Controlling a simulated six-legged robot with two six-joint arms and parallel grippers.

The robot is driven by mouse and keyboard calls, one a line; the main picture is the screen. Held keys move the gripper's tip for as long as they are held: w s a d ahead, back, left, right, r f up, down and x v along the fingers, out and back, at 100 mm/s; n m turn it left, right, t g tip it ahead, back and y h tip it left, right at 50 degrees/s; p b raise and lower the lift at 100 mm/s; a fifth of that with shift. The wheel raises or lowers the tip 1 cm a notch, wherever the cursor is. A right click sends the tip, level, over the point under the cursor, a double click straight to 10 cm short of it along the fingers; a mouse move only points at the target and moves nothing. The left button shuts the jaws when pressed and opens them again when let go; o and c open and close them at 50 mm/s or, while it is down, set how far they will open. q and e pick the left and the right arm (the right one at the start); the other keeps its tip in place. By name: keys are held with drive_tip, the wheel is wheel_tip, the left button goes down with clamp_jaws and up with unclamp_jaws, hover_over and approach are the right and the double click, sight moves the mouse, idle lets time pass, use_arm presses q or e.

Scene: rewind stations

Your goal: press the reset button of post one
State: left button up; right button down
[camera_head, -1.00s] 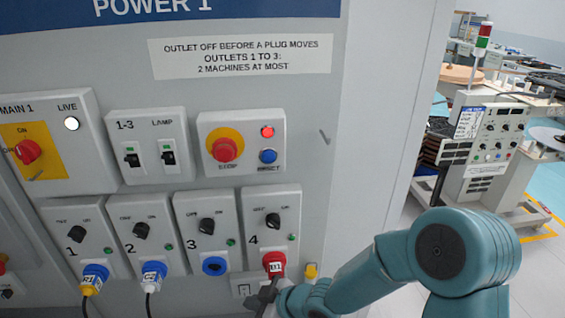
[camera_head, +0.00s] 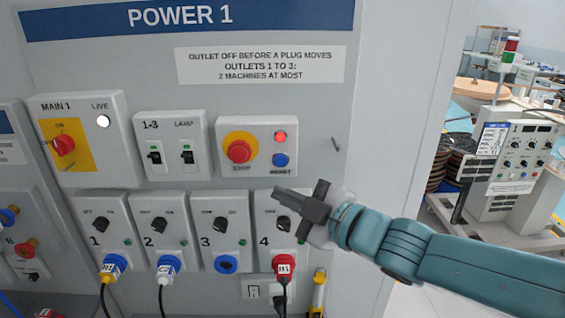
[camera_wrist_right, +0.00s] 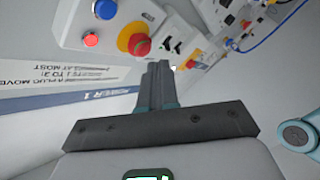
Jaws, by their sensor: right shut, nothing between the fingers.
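The blue reset button (camera_head: 280,160) is on the light box at the upper right of the POWER 1 panel, with its label RESET below it. A lit red lamp (camera_head: 281,136) is above it, and the red stop button (camera_head: 239,151) on a yellow disc is to its left. My right gripper (camera_head: 276,194) is shut and empty, a little below the reset button in the head view. In the right wrist view the fingers (camera_wrist_right: 158,72) point toward the panel, and the reset button (camera_wrist_right: 105,9) is near the top edge, apart from them. My left gripper is not in view.
Below are outlets with dark knobs; blue plugs (camera_head: 115,263) sit in outlets 1 and 2, a red plug (camera_head: 284,266) in outlet 4. Beside the stop box are the lamp switches (camera_head: 171,150) and the main switch (camera_head: 64,145). Machines (camera_head: 507,165) stand at the right.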

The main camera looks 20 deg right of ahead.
sight(281, 161)
drive_tip(key=w+d+p, duration=0.2)
drive_tip(key=w+p, duration=0.1)
drive_tip(key=w, duration=0.5)
drive_tip(key=shift+d, duration=0.25)
drive_tip(key=shift+w, duration=0.15)
idle(0.3)
drive_tip(key=shift+p, duration=0.3)
idle(1.4)
drive_tip(key=shift+w+d, duration=0.15)
drive_tip(key=shift+w, duration=0.25)
